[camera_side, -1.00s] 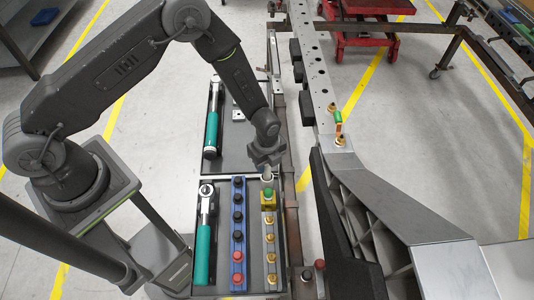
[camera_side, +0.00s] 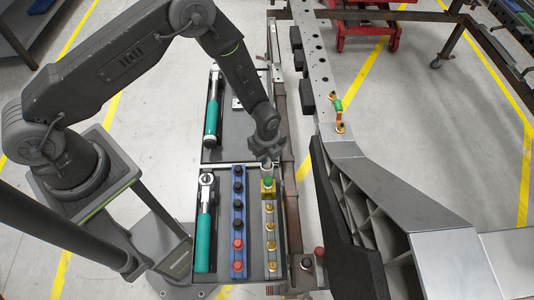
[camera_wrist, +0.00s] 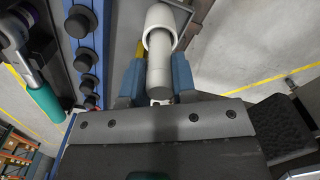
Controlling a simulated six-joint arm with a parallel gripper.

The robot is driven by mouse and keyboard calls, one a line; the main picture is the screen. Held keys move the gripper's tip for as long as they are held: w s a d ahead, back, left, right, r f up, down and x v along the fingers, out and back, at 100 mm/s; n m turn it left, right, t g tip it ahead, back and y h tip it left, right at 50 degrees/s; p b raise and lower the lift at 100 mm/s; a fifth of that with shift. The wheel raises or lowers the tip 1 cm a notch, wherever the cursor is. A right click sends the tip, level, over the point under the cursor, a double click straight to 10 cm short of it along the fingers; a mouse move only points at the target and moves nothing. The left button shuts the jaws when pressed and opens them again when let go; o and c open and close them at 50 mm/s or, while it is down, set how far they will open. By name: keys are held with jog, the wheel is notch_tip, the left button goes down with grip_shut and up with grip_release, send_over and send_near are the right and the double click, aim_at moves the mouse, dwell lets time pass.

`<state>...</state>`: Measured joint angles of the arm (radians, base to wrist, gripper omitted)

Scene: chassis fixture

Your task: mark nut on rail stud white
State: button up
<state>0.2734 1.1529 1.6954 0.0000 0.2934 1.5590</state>
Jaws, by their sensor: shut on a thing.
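My gripper (camera_side: 267,153) is low over the right-hand tray in the side view. Its blue finger pads (camera_wrist: 158,82) are shut on a white marker-like cylinder (camera_wrist: 160,20) with a narrower grey part, seen in the wrist view. In the side view the marker's pale end (camera_side: 267,164) shows just above a green-topped piece (camera_side: 268,182) in a yellow holder. The chassis rail (camera_side: 310,60) carries brass nuts, one at the upper stud (camera_side: 333,97) and one at the lower stud (camera_side: 340,127), with a green-and-orange piece (camera_side: 338,106) between them. I cannot make out a white mark on either nut.
Two teal-handled wrenches (camera_side: 212,118) (camera_side: 204,240) lie in the trays. A blue strip (camera_side: 238,220) holds black and red knobs; beside it is a row of brass nuts (camera_side: 270,232). A rusty beam and the black-edged chassis (camera_side: 340,220) stand to the right of the trays.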

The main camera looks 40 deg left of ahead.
jog(key=shift+r, duration=3.75)
jog(key=shift+c, duration=0.2)
jog(key=shift+r, duration=0.3)
notch_tip(320, 180, up, 23)
jog(key=t+h, duration=0.1)
jog(key=w+d+t+h, duration=0.2)
jog(key=w, duration=1.9)
notch_tip(320, 180, down, 9)
jog(key=shift+a, duration=0.25)
jog(key=shift+w+f, duration=0.1)
jog(key=shift+f, duration=0.4)
jog(key=shift+w+a, duration=0.35)
jog(key=shift+w, duration=0.05)
